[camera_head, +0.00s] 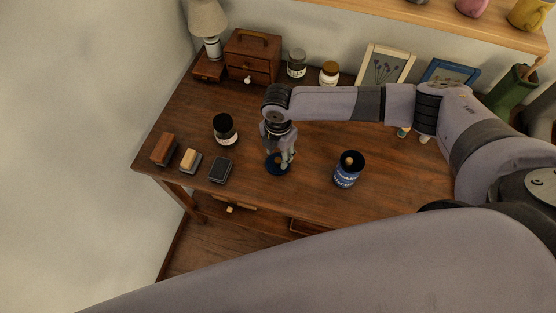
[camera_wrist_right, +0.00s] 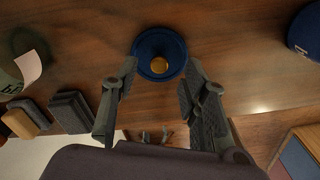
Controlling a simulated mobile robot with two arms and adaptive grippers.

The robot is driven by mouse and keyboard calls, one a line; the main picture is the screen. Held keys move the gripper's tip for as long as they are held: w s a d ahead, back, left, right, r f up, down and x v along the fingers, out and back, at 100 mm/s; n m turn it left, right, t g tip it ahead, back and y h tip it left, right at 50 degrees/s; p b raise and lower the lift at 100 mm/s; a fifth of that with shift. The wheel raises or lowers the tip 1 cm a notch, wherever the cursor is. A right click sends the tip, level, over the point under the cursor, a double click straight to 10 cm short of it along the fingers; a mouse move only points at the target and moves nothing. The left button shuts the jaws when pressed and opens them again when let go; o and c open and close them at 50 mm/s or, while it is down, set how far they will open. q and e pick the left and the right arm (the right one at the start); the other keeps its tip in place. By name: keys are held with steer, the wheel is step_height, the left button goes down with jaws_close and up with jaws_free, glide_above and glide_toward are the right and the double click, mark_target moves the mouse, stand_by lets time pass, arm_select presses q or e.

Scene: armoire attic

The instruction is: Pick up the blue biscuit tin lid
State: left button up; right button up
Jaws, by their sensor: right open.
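The blue biscuit tin lid (camera_head: 272,168) is a round dark blue disc lying on the wooden table. In the right wrist view the lid (camera_wrist_right: 146,44) shows a gold knob (camera_wrist_right: 159,65) at its centre. My right gripper (camera_head: 282,160) is just above the lid in the head view and partly hides it. In the right wrist view its two fingers (camera_wrist_right: 157,92) are spread apart with nothing between them; the lid shows beyond the fingertips. A blue tin (camera_head: 346,179) stands open to the right, with something tan inside. My left gripper is not in view.
On the wooden table (camera_head: 310,190), a dark jar (camera_head: 225,130) and several small blocks, including a dark one (camera_head: 220,170), stand left of the lid. A small drawer chest (camera_head: 253,58), jars and picture frames (camera_head: 386,66) line the back. Bare wood lies between lid and tin.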

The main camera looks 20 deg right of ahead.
mark_target(278, 162)
steer(key=shift+a+f, duration=0.1)
steer(key=shift+f, duration=1.3)
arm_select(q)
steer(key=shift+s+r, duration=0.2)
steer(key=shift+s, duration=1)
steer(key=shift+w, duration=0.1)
arm_select(e)
steer(key=shift+c, duration=0.3)
steer(key=c, duration=0.4)
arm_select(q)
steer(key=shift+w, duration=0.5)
arm_select(e)
jaws_close()
